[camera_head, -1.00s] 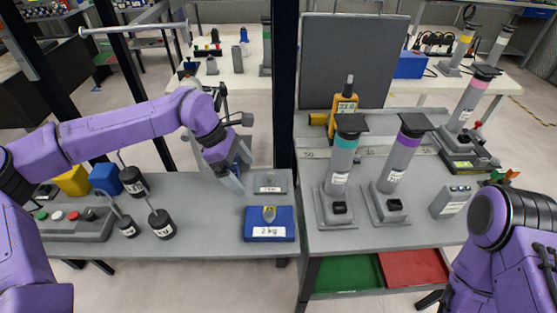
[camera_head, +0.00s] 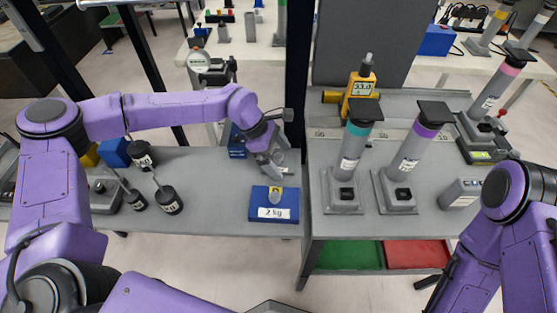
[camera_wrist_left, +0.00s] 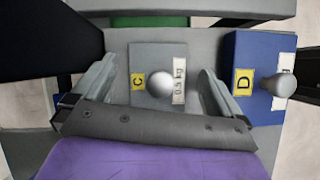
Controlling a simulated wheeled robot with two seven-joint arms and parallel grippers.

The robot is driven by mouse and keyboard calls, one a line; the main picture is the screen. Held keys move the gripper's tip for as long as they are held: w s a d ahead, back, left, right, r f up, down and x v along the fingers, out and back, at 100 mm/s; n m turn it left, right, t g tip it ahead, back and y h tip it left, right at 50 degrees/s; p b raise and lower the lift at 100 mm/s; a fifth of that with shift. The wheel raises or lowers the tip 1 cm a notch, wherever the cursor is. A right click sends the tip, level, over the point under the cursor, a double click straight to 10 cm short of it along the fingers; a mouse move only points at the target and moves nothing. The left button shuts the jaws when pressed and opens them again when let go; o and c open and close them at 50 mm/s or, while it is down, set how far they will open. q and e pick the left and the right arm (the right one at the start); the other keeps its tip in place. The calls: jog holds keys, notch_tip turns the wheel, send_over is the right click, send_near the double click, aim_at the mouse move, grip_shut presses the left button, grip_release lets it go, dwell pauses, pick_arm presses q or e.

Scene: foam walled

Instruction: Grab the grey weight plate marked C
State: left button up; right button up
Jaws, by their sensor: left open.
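The grey weight plate marked C (camera_wrist_left: 150,61) shows in the left wrist view, with a pale round knob, a yellow C label and a 0.5 kg label. My left gripper (camera_wrist_left: 157,88) is open, with one finger on each side of the plate and no clear contact. In the head view my left gripper (camera_head: 274,172) is over the plate's spot and mostly hides it. A blue weight plate marked D (camera_wrist_left: 258,75) is beside the right finger; in the head view this 2 kg plate (camera_head: 273,206) is just in front of the gripper. My right gripper is not in view.
Black cylindrical weights (camera_head: 168,200) with handles stand left on the grey table. A dark post (camera_head: 296,110) rises just right of the gripper. Teal-ringed (camera_head: 347,165) and purple-ringed (camera_head: 402,170) columns and a yellow meter (camera_head: 360,92) stand on the right table.

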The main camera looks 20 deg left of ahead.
pick_arm(q)
jog(key=c, duration=1.4)
